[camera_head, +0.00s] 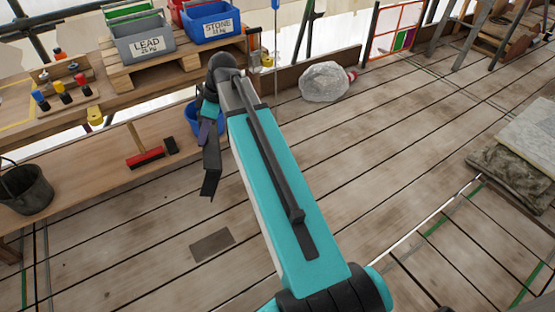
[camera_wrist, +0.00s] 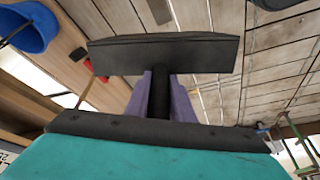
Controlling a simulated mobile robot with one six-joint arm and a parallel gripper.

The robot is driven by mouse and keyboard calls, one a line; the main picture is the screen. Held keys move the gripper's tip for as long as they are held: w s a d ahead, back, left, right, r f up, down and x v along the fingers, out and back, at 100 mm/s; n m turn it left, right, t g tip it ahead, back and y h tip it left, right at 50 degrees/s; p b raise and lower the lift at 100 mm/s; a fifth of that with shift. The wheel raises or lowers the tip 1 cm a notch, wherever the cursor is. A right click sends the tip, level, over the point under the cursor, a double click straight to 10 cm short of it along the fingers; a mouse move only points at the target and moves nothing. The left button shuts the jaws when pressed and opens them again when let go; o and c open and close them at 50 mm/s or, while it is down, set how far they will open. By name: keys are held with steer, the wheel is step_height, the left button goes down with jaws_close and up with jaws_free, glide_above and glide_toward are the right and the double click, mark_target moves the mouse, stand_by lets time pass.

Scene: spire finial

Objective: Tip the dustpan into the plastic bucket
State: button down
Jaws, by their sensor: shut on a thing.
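My gripper (camera_head: 208,135) is shut on the handle of a dark dustpan (camera_head: 211,172). In the wrist view the dustpan (camera_wrist: 165,55) stretches wide beyond the two purple fingers (camera_wrist: 160,97), which grip its black handle from both sides. In the head view the pan hangs below the gripper, clear of the floor. The blue plastic bucket (camera_head: 192,117) is partly hidden behind my gripper; it shows at the upper left of the wrist view (camera_wrist: 28,28). The pan is beside the bucket, apart from it. I cannot tell what lies in the pan.
A red brush (camera_head: 146,158) lies left of the dustpan. A black bucket (camera_head: 28,188) stands at the far left. A flat dark patch (camera_head: 212,245) and a wrapped grey bundle (camera_head: 324,82) lie on the open plank floor.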

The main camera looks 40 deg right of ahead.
steer(key=shift+w+a, duration=0.1)
steer(key=shift+a, duration=0.05)
steer(key=shift+w+d+f, duration=0.2)
steer(key=shift+d+f, duration=0.1)
steer(key=shift+d, duration=0.05)
steer(key=s+d+f+m+t+h+p, duration=0.1)
steer(key=d+f+m, duration=0.6)
steer(key=d+f, duration=2.5)
step_height(320, 180, down, 2)
steer(key=shift+f+m+t+h, duration=0.1)
steer(key=shift+m+t+h, duration=0.25)
steer(key=shift+h, duration=0.25)
steer(key=shift+s, duration=0.2)
